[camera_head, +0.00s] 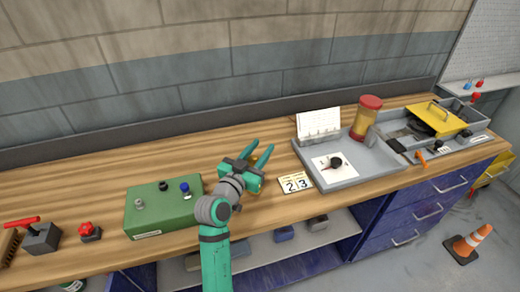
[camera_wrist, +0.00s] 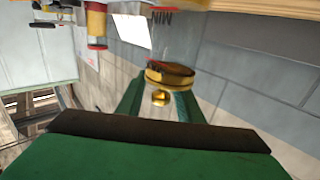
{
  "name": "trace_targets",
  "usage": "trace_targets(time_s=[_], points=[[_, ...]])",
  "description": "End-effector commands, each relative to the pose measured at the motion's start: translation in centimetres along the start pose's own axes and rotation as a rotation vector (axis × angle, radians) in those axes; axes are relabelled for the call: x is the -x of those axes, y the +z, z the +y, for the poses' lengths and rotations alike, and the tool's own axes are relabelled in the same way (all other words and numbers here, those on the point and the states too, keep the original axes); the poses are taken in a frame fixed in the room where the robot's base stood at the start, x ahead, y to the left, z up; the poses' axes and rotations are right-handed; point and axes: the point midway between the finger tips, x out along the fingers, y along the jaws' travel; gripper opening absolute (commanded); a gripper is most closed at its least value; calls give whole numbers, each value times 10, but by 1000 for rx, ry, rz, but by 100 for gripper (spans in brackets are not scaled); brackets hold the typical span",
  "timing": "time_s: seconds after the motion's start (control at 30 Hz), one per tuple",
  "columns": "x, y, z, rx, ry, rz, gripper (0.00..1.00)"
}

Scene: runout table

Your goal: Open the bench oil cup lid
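The bench oil cup shows in the wrist view as a clear glass body with red level marks and a brass lid (camera_wrist: 172,74) with a small round brass knob (camera_wrist: 160,98). The cup appears upside down in that view. In the head view only a small brass part (camera_head: 253,161) shows between my fingers; the rest is hidden by my gripper. My gripper (camera_head: 261,150) has its two green fingers spread apart. In the wrist view the fingers (camera_wrist: 158,92) stand on either side of the knob and lower lid edge. The lid looks closed. I cannot tell whether a finger touches it.
A green box (camera_head: 160,218) with knobs stands left of my gripper. A number card (camera_head: 296,184) lies to the right. Beyond it are a grey tray (camera_head: 352,180), a yellow jar with a red lid (camera_head: 365,118) and a yellow-lidded box (camera_head: 438,118). A brick wall (camera_head: 150,75) is behind.

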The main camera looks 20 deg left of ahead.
Motion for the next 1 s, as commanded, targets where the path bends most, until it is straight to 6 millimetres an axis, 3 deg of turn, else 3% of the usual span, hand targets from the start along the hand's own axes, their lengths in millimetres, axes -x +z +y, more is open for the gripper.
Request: trace_targets(time_s=[0.07, 0.2, 0.6, 1.0], points=[[0, 0, 0, 0, 0, 0, 28], [0, 0, 0, 0, 0, 0, 0], [-1, -1, -1, 37, 0, -37, 0], [-8, -3, -9, 248, -1, -250, 0]])
